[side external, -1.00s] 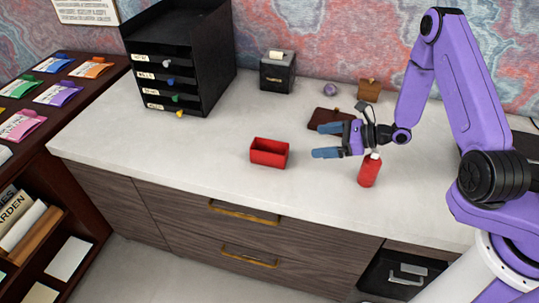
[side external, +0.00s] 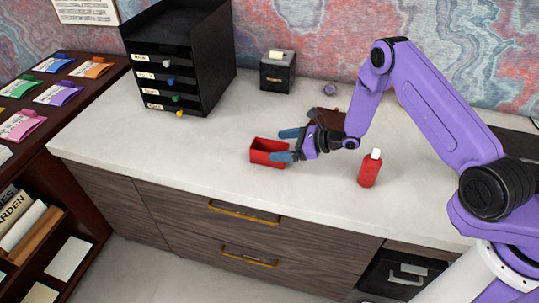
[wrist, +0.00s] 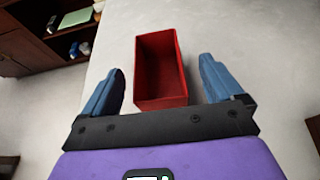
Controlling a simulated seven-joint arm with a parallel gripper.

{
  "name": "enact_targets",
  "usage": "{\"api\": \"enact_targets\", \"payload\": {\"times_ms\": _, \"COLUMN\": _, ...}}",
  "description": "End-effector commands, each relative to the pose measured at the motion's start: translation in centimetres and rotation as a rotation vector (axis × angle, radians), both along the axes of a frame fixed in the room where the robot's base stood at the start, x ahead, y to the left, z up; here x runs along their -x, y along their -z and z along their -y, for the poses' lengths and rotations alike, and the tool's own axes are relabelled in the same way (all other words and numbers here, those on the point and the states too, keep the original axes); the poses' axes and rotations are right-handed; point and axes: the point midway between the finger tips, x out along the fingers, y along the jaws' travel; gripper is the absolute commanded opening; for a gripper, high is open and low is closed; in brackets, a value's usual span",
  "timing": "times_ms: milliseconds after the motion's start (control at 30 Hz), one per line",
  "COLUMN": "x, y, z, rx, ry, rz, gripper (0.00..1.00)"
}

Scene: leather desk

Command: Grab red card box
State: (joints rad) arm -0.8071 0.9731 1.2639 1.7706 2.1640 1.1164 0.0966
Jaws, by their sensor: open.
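The red card box (side external: 264,157) is an open-topped, empty-looking red box on the pale desk top, left of my gripper in the side view. In the wrist view the red card box (wrist: 146,86) lies ahead, between the lines of my two blue fingers. My gripper (side external: 287,145) is open, low over the desk, with its fingertips at the right end of the box. In the wrist view my gripper (wrist: 163,80) has one finger on each side of the box's near end, with a gap on both sides. Nothing is between the fingers' inner pads in contact.
A red bottle with a white cap (side external: 369,169) stands right of my gripper. A black drawer unit (side external: 190,60) and a small black box (side external: 277,73) stand behind. A dark brown item (side external: 328,117) lies behind my gripper. The desk left of the box is clear.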

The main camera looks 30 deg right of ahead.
Motion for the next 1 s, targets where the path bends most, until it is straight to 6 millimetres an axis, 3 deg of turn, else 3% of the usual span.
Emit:
{"api": "enact_targets", "payload": {"times_ms": 300, "x": -2.3, "y": 1.7, "z": -2.7, "rx": 0.001, "ry": -0.003, "rz": 0.001, "gripper": 0.94}}
{"api": "enact_targets", "payload": {"times_ms": 667, "x": -2.8, "y": 2.0, "z": -3.2, "rx": 0.000, "ry": -0.001, "rz": 0.000, "gripper": 0.94}}
{"api": "enact_targets", "payload": {"times_ms": 867, "x": -2.8, "y": 2.0, "z": -3.2, "rx": 0.000, "ry": -0.001, "rz": 0.000, "gripper": 0.32}}
{"api": "enact_targets", "payload": {"times_ms": 1000, "x": -2.8, "y": 1.9, "z": -3.1, "rx": 0.000, "ry": -0.002, "rz": 0.002, "gripper": 0.29}}
